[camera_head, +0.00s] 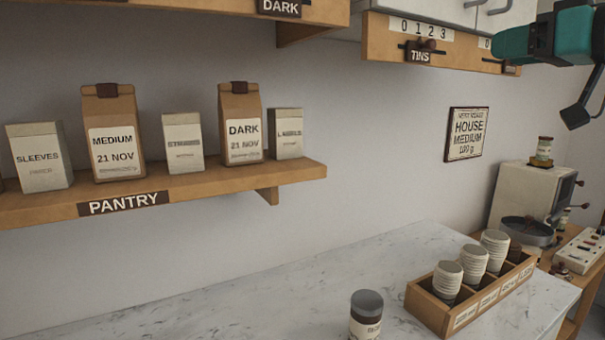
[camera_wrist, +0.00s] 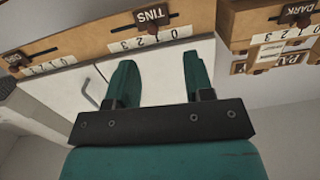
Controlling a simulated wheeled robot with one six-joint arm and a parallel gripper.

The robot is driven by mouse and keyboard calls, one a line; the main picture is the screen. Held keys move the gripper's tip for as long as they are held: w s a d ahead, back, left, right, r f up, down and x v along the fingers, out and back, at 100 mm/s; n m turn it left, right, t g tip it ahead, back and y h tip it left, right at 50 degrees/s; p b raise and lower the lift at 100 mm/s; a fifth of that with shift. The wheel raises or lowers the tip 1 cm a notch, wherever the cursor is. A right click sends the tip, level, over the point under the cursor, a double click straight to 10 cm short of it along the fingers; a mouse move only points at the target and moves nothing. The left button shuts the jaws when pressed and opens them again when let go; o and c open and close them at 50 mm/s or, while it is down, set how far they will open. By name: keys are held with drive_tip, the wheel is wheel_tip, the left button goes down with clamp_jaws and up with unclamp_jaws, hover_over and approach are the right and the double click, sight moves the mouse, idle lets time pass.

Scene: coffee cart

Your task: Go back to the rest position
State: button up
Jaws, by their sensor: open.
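My gripper is open and empty in the wrist view (camera_wrist: 158,72), its two teal fingers apart with only the white cabinet front behind them. In the head view my teal arm end (camera_head: 545,38) shows at the top right, in front of the wall cabinet. The fingertips are hard to make out there. The cabinet (camera_head: 455,12) has a wooden rail (camera_head: 385,40) under it with a TINS label and a 0 to 3 scale. The rail also shows upside down in the wrist view (camera_wrist: 90,43).
A pantry shelf (camera_head: 230,188) holds bags and boxes at left. On the marble counter (camera_head: 250,300) stand a grey-lidded jar (camera_head: 367,315) and a wooden box (camera_head: 425,312) with cups. A coffee machine (camera_head: 520,195) stands at right. The counter's left part is clear.

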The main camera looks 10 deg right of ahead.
drive_tip(key=s+a+f+g, duration=0.3)
drive_tip(key=a+f+g, duration=0.2)
drive_tip(key=a+f, duration=0.4)
drive_tip(key=s+a+f+g, duration=0.2)
drive_tip(key=a+f+g, duration=0.2)
drive_tip(key=a+f, duration=0.5)
drive_tip(key=s+a+f+n+g+h, duration=0.2)
drive_tip(key=s+f+g, duration=0.4)
drive_tip(key=s+f, duration=0.8)
drive_tip(key=shift+s+a+n+g+h, duration=0.3)
drive_tip(key=shift+s+g+h, duration=0.1)
drive_tip(key=shift+s, duration=0.65)
